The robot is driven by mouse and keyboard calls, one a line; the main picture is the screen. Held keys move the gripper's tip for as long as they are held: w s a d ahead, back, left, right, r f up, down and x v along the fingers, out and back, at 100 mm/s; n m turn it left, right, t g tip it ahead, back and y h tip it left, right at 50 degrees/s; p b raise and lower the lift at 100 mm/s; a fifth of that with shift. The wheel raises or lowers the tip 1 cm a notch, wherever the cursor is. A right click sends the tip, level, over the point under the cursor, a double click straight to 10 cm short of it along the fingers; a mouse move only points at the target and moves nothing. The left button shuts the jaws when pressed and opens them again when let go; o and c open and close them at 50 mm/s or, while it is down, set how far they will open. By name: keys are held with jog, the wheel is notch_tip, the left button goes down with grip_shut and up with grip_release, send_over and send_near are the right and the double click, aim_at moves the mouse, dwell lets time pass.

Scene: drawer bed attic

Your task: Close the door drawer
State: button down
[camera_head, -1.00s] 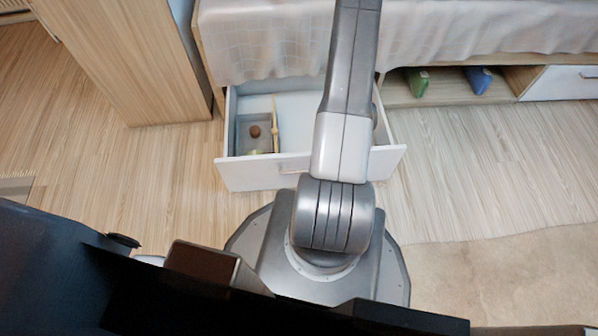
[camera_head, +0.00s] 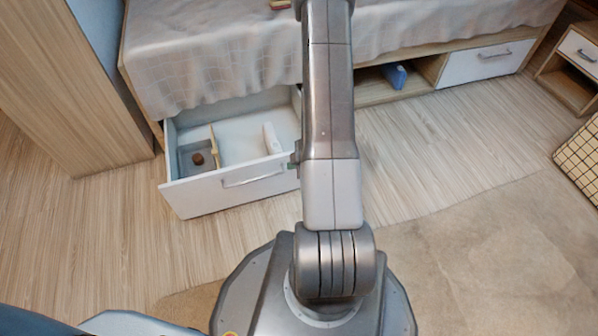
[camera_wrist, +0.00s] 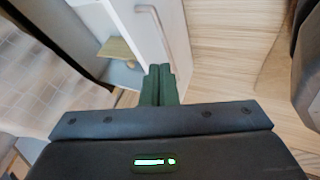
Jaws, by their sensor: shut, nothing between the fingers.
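The white drawer (camera_head: 232,190) under the bed is pulled out in the head view, its front with a metal handle (camera_head: 253,178) facing me. Inside lie a small brown ball (camera_head: 198,158), a wooden divider (camera_head: 214,146) and a white item (camera_head: 271,138). In the wrist view the drawer front (camera_wrist: 168,30) and its handle (camera_wrist: 155,32) show beyond my gripper (camera_wrist: 160,70). The gripper's dark fingers are together and empty, close to the drawer front. Contact with it cannot be told. In the head view my arm hides part of the drawer's right end.
A wooden cabinet (camera_head: 75,90) stands left of the bed. A closed white drawer (camera_head: 485,62) and an open shelf with a blue item (camera_head: 394,76) lie to the right under the bed. A nightstand (camera_head: 572,68) is at far right. Wood floor and a beige rug (camera_head: 470,240) are clear.

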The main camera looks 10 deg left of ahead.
jog(key=b, duration=0.5)
send_near(269, 165)
jog(key=a+f, duration=0.1)
jog(key=f, duration=0.1)
jog(key=a+f, duration=0.1)
jog(key=shift+s+a+f, duration=0.1)
jog(key=shift+s+f, duration=0.05)
jog(key=shift+f, duration=0.25)
jog(key=shift+w+a, duration=0.35)
jog(key=shift+w, duration=0.25)
jog(key=shift+r, duration=0.1)
